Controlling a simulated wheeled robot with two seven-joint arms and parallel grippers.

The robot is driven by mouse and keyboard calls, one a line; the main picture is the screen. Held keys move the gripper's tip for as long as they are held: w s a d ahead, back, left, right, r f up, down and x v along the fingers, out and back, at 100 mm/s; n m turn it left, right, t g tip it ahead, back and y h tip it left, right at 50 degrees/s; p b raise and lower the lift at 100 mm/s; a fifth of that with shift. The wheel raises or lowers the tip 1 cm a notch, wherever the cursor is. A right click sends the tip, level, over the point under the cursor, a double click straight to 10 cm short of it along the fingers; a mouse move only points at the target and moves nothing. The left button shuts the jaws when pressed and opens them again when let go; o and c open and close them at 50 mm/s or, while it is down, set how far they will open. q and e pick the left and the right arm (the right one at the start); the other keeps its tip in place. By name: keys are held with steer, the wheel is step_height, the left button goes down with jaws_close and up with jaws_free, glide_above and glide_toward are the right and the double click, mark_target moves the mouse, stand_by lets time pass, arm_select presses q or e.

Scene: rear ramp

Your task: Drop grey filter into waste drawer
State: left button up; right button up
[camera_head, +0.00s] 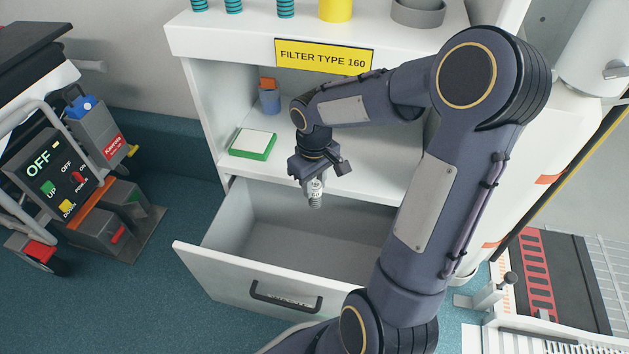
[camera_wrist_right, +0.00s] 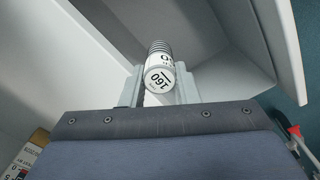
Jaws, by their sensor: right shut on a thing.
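The grey filter (camera_head: 316,193) is a small white and grey ribbed cylinder, held upright over the open drawer. In the right wrist view the filter (camera_wrist_right: 160,72) shows a white end marked 160 between the two fingers. My right gripper (camera_head: 314,183) is shut on it; its fingers (camera_wrist_right: 158,88) stand on both sides of the filter. The waste drawer (camera_head: 270,236) is white, pulled out and empty in the part I see, with a black handle (camera_head: 285,297) on its front. Part of the drawer is hidden behind my right arm. My left gripper is not in view.
A shelf above the drawer holds a green and white box (camera_head: 252,144) and a blue cup (camera_head: 270,101). A yellow sign (camera_head: 323,57) reads FILTER TYPE 160. A control cart (camera_head: 60,175) stands at left. A ramp (camera_head: 550,275) is at right.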

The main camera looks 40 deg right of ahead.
mark_target(318, 185)
steer(key=shift+a+f, duration=0.1)
steer(key=shift+f, duration=0.15)
steer(key=o, duration=1)
steer(key=shift+s, duration=0.1)
steer(key=r+p, duration=0.1)
steer(key=r, duration=0.1)
steer(key=r+p, duration=0.1)
steer(key=r, duration=0.2)
steer(key=r+p, duration=0.1)
steer(key=r, duration=0.2)
steer(key=shift+s+d+p, duration=0.3)
steer(key=shift+p, duration=0.1)
steer(key=s+a+r+m+t+y, duration=0.1)
steer(key=s+a+r+t+y, duration=0.15)
steer(key=s+a, duration=0.4)
steer(key=s+a+r+m+t+y, duration=0.1)
steer(key=s+a+r+m+t, duration=0.15)
steer(key=s+a, duration=0.4)
steer(key=shift+n+t, duration=0.35)
steer(key=shift+t, duration=0.05)
steer(key=r+p, duration=1)
steer(key=s+r+p, duration=0.1)
steer(key=r+p, duration=1)
steer(key=d+r+p, duration=0.1)
steer(key=r+p, duration=0.9)
steer(key=r, duration=0.1)
steer(key=shift+s+p, duration=0.3)
steer(key=shift+s, duration=0.05)
